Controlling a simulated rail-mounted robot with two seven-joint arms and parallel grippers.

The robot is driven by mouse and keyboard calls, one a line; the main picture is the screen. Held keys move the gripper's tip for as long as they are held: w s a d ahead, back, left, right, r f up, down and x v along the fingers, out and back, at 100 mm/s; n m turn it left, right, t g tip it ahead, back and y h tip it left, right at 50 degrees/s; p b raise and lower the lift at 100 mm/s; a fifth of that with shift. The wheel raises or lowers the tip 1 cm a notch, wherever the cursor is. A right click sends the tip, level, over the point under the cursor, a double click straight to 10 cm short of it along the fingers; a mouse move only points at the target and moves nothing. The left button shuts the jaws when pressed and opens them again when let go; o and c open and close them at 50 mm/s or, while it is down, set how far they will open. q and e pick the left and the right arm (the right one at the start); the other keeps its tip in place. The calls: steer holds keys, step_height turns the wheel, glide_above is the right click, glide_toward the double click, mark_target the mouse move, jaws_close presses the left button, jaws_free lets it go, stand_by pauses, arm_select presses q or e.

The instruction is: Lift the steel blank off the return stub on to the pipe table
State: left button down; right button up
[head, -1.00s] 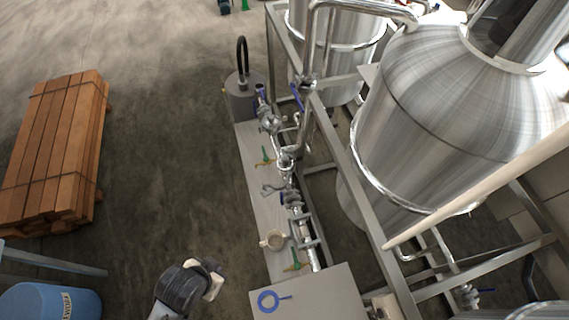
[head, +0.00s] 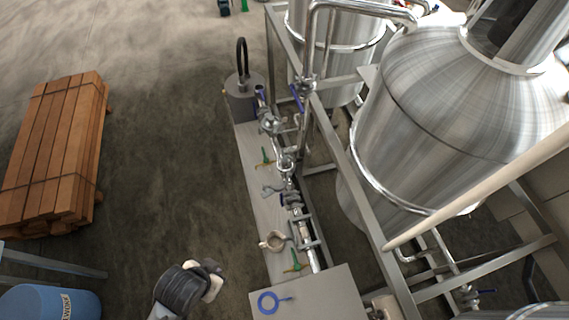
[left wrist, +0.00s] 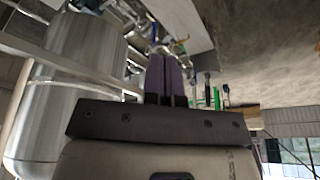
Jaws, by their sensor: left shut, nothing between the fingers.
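My left gripper (head: 214,280) is at the lower left of the pipe line in the head view, over the floor and apart from the bench. In the left wrist view its two dark fingers (left wrist: 166,78) are together with nothing between them. A line of steel pipe and valves (head: 287,160) runs along a long grey bench (head: 262,190). I cannot pick out the steel blank or the return stub with certainty. A blue ring with a short handle (head: 268,302) lies on a grey flat top (head: 325,292) at the near end. My right gripper is not in view.
A cream ring-shaped piece (head: 273,240) and green-handled valves (head: 296,266) are along the bench. Large steel tanks (head: 440,120) and a frame (head: 350,175) stand to the right. Stacked timber (head: 55,150) and a blue drum (head: 50,303) are left. Floor between is clear.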

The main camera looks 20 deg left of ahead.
arm_select(q)
steer(key=shift+d, duration=0.1)
steer(key=c, duration=0.7)
jaws_free()
steer(key=shift+a, duration=0.2)
